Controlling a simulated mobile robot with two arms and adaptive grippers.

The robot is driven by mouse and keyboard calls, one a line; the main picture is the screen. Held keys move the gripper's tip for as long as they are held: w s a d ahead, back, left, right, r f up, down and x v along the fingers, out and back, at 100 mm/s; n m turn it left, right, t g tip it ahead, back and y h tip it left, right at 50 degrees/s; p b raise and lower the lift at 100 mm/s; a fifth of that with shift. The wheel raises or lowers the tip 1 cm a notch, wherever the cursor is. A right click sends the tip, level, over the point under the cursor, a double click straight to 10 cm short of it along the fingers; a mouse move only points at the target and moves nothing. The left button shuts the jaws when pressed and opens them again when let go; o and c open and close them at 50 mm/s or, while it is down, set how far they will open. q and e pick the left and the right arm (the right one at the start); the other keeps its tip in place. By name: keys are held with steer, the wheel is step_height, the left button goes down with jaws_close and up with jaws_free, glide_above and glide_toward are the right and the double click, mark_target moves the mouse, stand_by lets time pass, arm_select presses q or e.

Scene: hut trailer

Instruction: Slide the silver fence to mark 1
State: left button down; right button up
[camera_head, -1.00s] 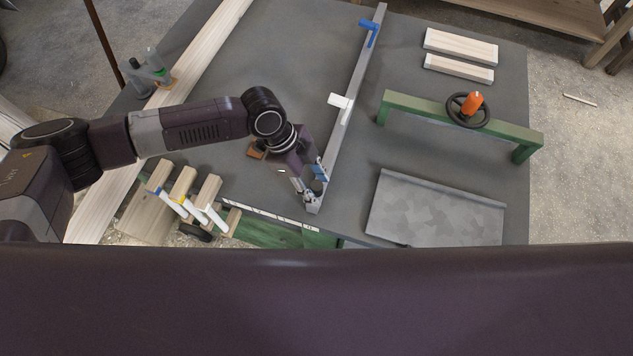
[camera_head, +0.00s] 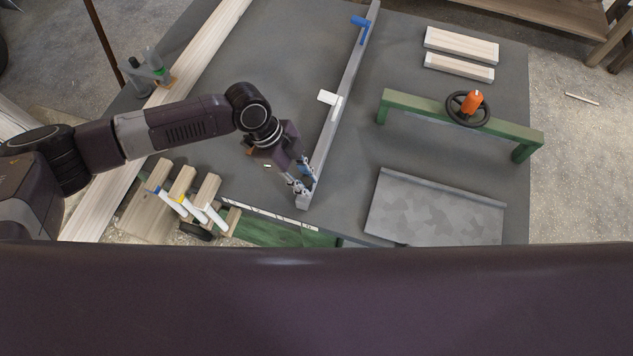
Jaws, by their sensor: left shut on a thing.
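The silver fence (camera_head: 341,106) is a long grey bar that runs across the dark table from the far edge toward the near edge, slanting down to the left. A white tab and a blue clamp handle (camera_head: 361,22) are on it. My left gripper (camera_head: 303,186) is shut on the fence's near end, and its fingers partly hide that end. A white scale strip (camera_head: 270,214) with dark marks lies along the near edge, just left of and below the fence's near end. Its numbers are too small to read. My right gripper is not in view.
A green frame with a black handwheel (camera_head: 467,107) and a grey metal plate (camera_head: 436,210) stand right of the fence. Two pale wood pieces (camera_head: 460,45) lie at the far right. A long plank (camera_head: 196,55) and wooden blocks (camera_head: 183,184) are on the left.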

arm_select(q)
steer(key=a, duration=0.1)
steer(key=w+a, duration=0.1)
steer(key=a, duration=0.2)
steer(key=shift+w+a, duration=0.25)
steer(key=shift+a, duration=0.15)
steer(key=shift+d, duration=0.25)
steer(key=c, duration=1.7)
jaws_free()
steer(key=shift+c, duration=0.2)
steer(key=shift+o, duration=0.3)
steer(key=shift+a+r, duration=0.1)
steer(key=v, duration=1.1)
steer(key=shift+r, duration=0.4)
steer(key=shift+a, duration=0.1)
